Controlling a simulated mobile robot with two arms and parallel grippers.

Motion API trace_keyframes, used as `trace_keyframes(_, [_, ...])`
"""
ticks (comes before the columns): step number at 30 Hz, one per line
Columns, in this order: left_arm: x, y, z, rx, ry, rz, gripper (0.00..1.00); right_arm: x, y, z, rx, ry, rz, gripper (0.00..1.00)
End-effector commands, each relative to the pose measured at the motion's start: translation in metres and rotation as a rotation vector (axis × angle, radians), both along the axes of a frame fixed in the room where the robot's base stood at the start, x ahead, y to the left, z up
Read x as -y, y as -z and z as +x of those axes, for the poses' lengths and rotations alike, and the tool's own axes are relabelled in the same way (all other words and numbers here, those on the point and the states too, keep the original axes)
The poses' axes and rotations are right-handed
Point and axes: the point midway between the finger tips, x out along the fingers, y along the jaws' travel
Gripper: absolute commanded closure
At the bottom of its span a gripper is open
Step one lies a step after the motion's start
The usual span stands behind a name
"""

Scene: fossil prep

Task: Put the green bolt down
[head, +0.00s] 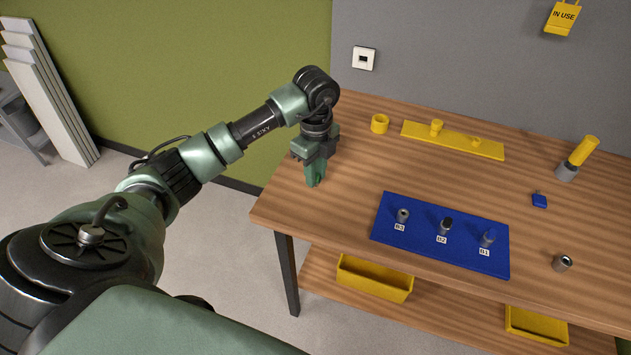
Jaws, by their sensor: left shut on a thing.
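My left gripper (315,174) points down over the left end of the wooden table (350,170), close to its edge. It is shut on the green bolt, which is mostly hidden by the fingers; only a little green shows at the fingertips. I cannot tell whether the bolt touches the tabletop. My right gripper is not in view.
A blue mat (455,262) bears several grey holders with labels such as B3, B2 and B1. A yellow plate (415,133), a yellow ring (379,124), a blue item (539,201), a yellow-handled tool (583,151) and a grey cylinder (562,263) stand around. Bare wood lies between gripper and mat.

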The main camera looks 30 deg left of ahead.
Motion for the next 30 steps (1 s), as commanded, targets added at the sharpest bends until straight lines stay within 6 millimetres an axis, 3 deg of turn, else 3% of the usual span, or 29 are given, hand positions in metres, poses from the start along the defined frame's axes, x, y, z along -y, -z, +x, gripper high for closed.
trace_keyframes(8, [0.000, 0.037, -0.001, -0.003, 0.000, 0.000, 1.00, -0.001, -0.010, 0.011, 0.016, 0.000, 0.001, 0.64])
trace_keyframes(20, [0.000, 0.044, -0.001, -0.001, 0.001, 0.000, 1.00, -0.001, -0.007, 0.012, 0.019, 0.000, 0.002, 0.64])
trace_keyframes(21, [0.000, 0.043, 0.000, -0.001, 0.001, 0.000, 0.66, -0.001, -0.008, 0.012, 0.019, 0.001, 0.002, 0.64])
trace_keyframes(22, [0.000, 0.043, -0.001, -0.001, 0.001, 0.000, 0.58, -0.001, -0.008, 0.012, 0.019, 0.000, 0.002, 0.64])
trace_keyframes(30, [0.000, 0.042, -0.001, -0.001, 0.000, 0.000, 0.56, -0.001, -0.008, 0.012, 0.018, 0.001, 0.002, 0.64])
